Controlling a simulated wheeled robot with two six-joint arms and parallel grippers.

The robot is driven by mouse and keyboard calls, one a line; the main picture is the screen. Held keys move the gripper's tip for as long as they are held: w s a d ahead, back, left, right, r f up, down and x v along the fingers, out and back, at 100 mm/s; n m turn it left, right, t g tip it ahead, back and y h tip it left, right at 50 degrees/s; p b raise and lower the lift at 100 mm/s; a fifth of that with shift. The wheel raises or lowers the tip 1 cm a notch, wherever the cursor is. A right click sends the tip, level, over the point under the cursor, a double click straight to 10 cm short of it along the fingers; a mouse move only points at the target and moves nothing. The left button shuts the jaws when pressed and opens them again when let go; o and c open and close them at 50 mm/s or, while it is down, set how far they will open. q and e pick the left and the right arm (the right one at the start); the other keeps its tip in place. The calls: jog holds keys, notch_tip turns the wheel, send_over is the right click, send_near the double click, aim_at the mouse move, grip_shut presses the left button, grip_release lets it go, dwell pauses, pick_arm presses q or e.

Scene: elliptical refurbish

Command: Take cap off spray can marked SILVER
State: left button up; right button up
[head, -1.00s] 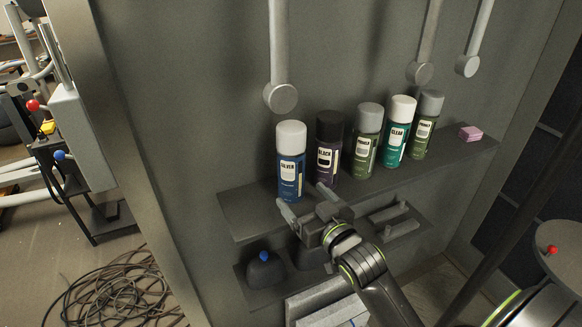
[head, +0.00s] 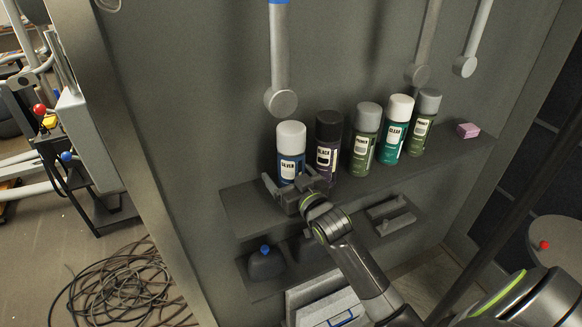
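The spray can marked SILVER (head: 291,167) stands upright at the left end of the upper shelf. It has a blue body and a white cap (head: 291,136), and the cap is on. My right gripper (head: 292,180) is in front of the lower body of this can, below the cap. Its two fingers are spread, one to each side of the can, and hide its lower part. I cannot tell whether either finger touches it. My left gripper is not in view.
A black-capped BLACK can (head: 327,145) stands close on the right, followed by more cans and a pink block (head: 468,131). A grey rod with a round end (head: 281,102) hangs above the SILVER can. A lower shelf holds a dark object with a blue knob (head: 265,251).

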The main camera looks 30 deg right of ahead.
jog(key=c, duration=1.3)
jog(key=shift+r, duration=0.1)
jog(key=shift+s+r+b, duration=0.2)
jog(key=shift+r+b, duration=0.2)
jog(key=shift+b, duration=0.1)
jog(key=r, duration=0.2)
jog(key=r+b, duration=0.1)
jog(key=r, duration=0.3)
jog(key=shift+s, duration=0.35)
jog(key=p, duration=0.2)
send_near(289, 155)
jog(key=s+f, duration=0.2)
jog(key=s, duration=0.1)
jog(key=shift+s+d+f+p, duration=0.15)
jog(key=shift+s+p, duration=0.15)
jog(key=shift+s, duration=0.4)
jog(key=shift+s+d+f+p, duration=0.15)
jog(key=shift+s+f+p, duration=0.1)
jog(key=shift+s, duration=0.4)
